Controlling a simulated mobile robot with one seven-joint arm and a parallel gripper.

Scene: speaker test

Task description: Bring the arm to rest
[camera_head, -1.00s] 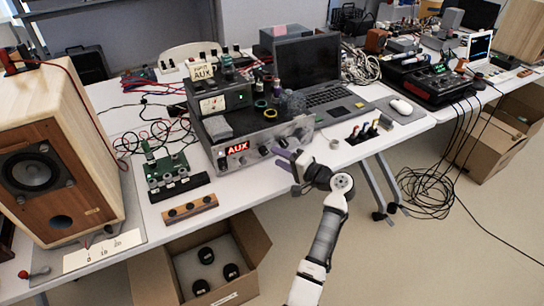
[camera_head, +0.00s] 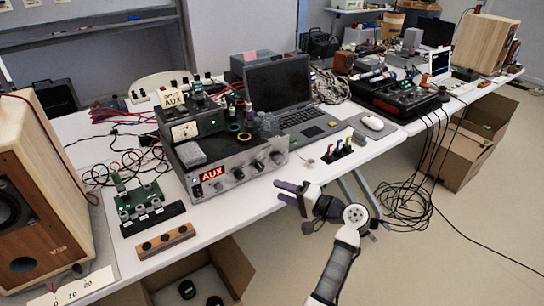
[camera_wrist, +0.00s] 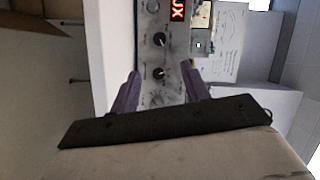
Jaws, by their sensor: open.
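My gripper (camera_head: 287,192) is open and empty in the head view, held out in front of the table's front edge with its purple fingers toward the left. In the wrist view my gripper (camera_wrist: 160,85) shows its two fingers spread apart. Between and beyond them is the front panel of the amplifier (camera_wrist: 160,60), with black knobs and a red "AUX" display. In the head view the amplifier (camera_head: 237,172) stands on the table behind and left of my gripper. The fingers look apart from it.
The white table (camera_head: 225,210) carries a laptop (camera_head: 300,105), a green circuit board (camera_head: 142,198), a wooden block (camera_head: 165,242) and a speaker (camera_head: 40,190). An open cardboard box (camera_head: 232,268) stands below. Loose cables (camera_head: 405,205) lie on the floor at right.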

